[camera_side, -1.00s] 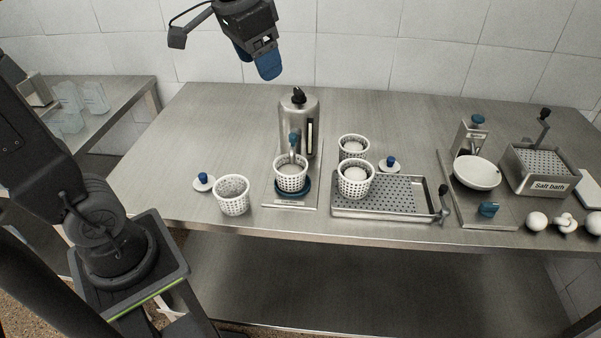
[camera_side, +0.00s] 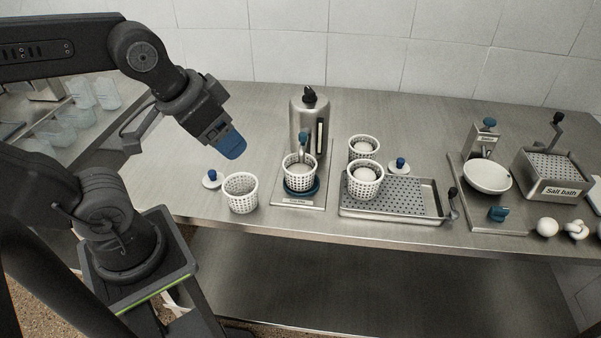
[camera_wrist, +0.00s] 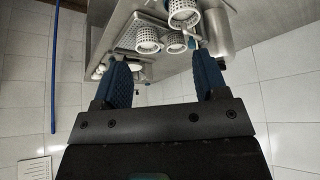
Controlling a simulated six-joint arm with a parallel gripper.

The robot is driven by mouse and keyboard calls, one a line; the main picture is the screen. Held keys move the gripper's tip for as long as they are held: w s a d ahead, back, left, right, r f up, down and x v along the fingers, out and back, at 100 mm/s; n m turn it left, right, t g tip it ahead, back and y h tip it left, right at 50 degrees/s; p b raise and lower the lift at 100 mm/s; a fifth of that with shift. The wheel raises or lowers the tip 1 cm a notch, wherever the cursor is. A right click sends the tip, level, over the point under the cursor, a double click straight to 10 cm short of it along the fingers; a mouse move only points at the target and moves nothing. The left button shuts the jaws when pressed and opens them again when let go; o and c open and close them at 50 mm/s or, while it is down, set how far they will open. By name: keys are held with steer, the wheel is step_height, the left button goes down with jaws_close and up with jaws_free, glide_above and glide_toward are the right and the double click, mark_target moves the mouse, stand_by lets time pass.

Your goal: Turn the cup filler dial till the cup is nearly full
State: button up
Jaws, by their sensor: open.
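The cup filler is a steel canister (camera_side: 307,125) with a black knob (camera_side: 310,96) on top and a blue handle (camera_side: 303,138) at its spout. A white perforated cup (camera_side: 299,177) stands upright under the spout on a blue round base (camera_side: 301,192). Something pale shows inside it, but its level is hard to tell. My gripper (camera_side: 229,147) is in the air to the left of the filler, above the table, touching nothing. In the wrist view its two blue fingers (camera_wrist: 163,78) are apart with nothing held between them.
A white bowl (camera_side: 487,176) and a salt bath (camera_side: 556,175) are farther right.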

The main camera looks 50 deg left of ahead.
steer(key=shift+w+r, duration=0.15)
steer(key=shift+r, duration=0.05)
steer(key=shift+c, duration=0.6)
steer(key=w+r+n, duration=0.1)
steer(key=w, duration=0.1)
steer(key=w+a+r+n, duration=0.1)
steer(key=w+r, duration=0.1)
steer(key=w+r+n+g, duration=0.1)
steer(key=w+r, duration=0.1)
steer(key=shift+a, duration=0.4)
steer(key=shift+c, duration=1.4)
steer(key=r+n+g, duration=0.1)
steer(key=n+g, duration=0.4)
steer(key=n, duration=0.7)
glide_above(310, 89)
step_height(310, 89, down, 13)
steer(key=shift+d, duration=0.1)
jaws_close()
